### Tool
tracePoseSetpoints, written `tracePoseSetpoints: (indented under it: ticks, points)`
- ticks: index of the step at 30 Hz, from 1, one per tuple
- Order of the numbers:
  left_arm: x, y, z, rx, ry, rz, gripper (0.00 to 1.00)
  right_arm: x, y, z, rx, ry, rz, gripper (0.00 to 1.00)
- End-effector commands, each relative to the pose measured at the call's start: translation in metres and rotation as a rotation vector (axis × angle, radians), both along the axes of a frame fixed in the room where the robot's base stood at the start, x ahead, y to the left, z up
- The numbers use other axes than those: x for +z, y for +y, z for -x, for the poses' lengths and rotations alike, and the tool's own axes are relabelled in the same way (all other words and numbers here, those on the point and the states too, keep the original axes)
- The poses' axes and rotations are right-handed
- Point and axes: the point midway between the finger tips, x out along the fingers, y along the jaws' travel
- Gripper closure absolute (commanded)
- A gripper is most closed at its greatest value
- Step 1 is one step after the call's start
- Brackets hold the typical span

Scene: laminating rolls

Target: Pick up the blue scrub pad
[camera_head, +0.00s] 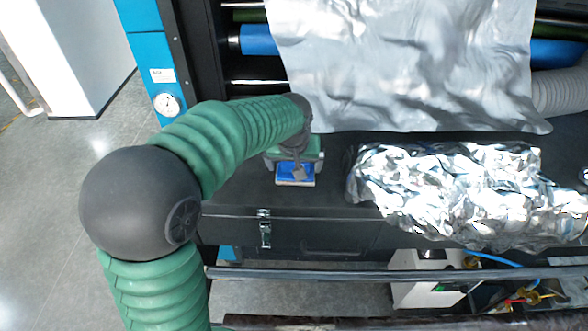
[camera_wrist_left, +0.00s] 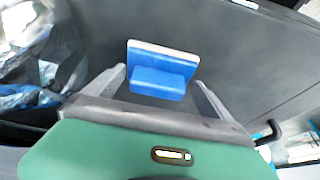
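The blue scrub pad (camera_head: 288,168) has a pale edge and lies on the dark ledge below the silver sheet, partly covered by my left gripper in the head view. In the left wrist view the pad (camera_wrist_left: 158,84) shows a raised blue block on a flat blue base with a white edge. My left gripper (camera_head: 297,170) is above the pad. In the left wrist view its two fingers (camera_wrist_left: 160,76) are apart, one on each side of the pad, with gaps visible between them and it. My right gripper is not in view.
Crumpled foil (camera_head: 450,190) lies on the ledge just right of the pad. A silver sheet (camera_head: 410,65) hangs behind over the rolls. A dark front panel with a latch (camera_head: 265,228) is below the ledge, and a rail (camera_head: 400,275) runs across the front.

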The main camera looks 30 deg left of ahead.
Motion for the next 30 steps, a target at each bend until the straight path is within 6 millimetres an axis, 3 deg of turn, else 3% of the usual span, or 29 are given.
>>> tracePoseSetpoints:
  ticks: [1, 12, 23, 30]
  points:
    - [-0.002, 0.000, 0.001, -0.002, 0.005, 0.002, 0.12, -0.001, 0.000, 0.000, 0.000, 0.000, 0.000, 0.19]
    - [-0.003, 0.000, 0.002, -0.001, 0.008, 0.003, 0.57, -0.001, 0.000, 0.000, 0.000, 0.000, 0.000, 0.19]
    - [-0.002, 0.001, 0.002, 0.002, 0.010, 0.003, 0.57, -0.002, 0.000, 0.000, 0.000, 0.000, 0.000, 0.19]
    - [0.021, 0.001, 0.001, 0.001, 0.002, 0.001, 0.57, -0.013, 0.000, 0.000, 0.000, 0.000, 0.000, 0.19]
